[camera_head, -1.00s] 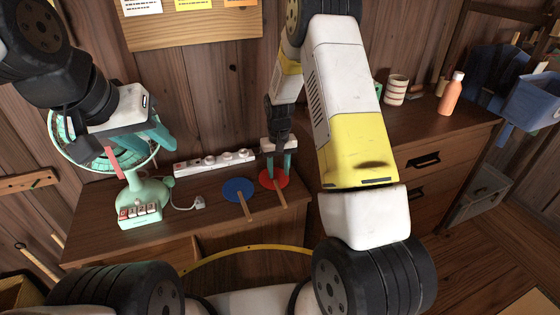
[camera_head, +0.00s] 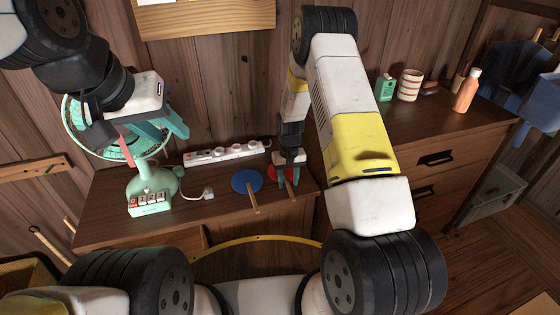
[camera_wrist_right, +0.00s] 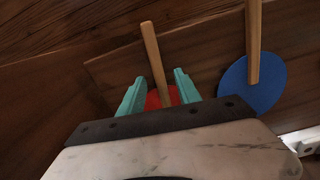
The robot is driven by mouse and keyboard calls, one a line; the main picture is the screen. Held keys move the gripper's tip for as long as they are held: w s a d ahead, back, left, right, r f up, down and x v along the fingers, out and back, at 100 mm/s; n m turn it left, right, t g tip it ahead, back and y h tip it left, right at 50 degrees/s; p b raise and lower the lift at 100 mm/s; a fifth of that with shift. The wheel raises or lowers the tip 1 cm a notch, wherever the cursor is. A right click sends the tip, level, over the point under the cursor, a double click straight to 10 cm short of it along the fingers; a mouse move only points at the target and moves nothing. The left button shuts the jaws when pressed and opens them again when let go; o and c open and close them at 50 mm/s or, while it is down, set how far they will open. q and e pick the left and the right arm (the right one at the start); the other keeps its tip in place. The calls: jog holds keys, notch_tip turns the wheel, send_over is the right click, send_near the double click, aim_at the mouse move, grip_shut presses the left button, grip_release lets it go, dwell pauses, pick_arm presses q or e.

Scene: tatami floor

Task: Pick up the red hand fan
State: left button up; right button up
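The red hand fan (camera_head: 273,174) lies on the wooden cabinet top, its wooden handle (camera_head: 289,188) pointing toward the front edge. My right gripper (camera_head: 288,181) is lowered over it and hides part of the red disc. In the right wrist view, the teal fingers of my right gripper (camera_wrist_right: 160,88) are apart, with the handle (camera_wrist_right: 153,55) and part of the red disc (camera_wrist_right: 160,98) visible between them. A gap shows on each side of the handle. My left gripper (camera_head: 160,128) is raised in front of the green electric fan, and its finger opening is unclear.
A blue hand fan (camera_head: 246,180) lies just left of the red one, its handle over the front edge. A white power strip (camera_head: 222,153) lies behind. The green electric fan (camera_head: 150,190) stands left. A cup (camera_head: 409,86) and orange bottle (camera_head: 467,90) stand on the right cabinet.

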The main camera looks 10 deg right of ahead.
jog(key=shift+f, duration=0.15)
grip_shut()
dwell(0.4)
